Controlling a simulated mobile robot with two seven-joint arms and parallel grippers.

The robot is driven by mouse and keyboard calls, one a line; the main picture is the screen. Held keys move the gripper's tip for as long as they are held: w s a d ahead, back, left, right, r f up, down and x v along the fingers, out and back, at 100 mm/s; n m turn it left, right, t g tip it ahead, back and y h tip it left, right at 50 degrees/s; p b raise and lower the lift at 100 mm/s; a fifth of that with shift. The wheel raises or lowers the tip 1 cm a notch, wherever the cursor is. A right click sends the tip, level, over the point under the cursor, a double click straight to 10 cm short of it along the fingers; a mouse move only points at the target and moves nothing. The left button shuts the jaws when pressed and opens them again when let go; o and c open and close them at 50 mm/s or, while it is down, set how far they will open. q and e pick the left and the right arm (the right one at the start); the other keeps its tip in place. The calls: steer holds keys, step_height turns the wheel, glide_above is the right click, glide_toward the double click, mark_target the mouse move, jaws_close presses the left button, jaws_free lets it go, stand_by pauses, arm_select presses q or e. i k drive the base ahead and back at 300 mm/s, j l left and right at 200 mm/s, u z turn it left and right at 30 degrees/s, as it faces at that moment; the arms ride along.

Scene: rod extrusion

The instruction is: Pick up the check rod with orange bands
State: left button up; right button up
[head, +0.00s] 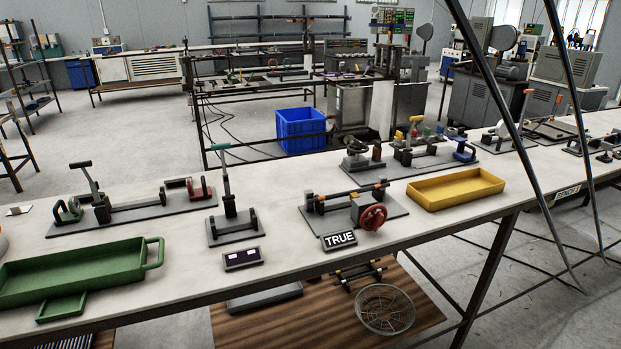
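A dark rod with orange bands near its ends (348,192) lies across a grey fixture with a red handwheel (373,217), behind a sign reading TRUE (339,240). More dark rods with small orange or yellowish marks (361,273) rest on a rack on the lower wooden shelf, partly below the table edge; their bands are too small to tell clearly. Neither of my grippers shows in the head view.
The long pale bench (290,185) carries a green tray (75,275) at left and a yellow tray (455,190) at right. A lever press (230,210) stands left of the fixture. A wire basket (385,309) sits on the lower shelf. Two thin dark poles cross the right side.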

mark_target(340, 195)
steer(key=i+l+u, duration=0.15)
steer(key=i+l, duration=0.75)
steer(key=l, duration=0.15)
steer(key=k+j+u, duration=0.1)
steer(key=u, duration=1.9)
steer(key=l+z, duration=0.2)
steer(key=z, duration=1.8)
steer(key=l+u, duration=0.15)
steer(key=l, duration=0.3)
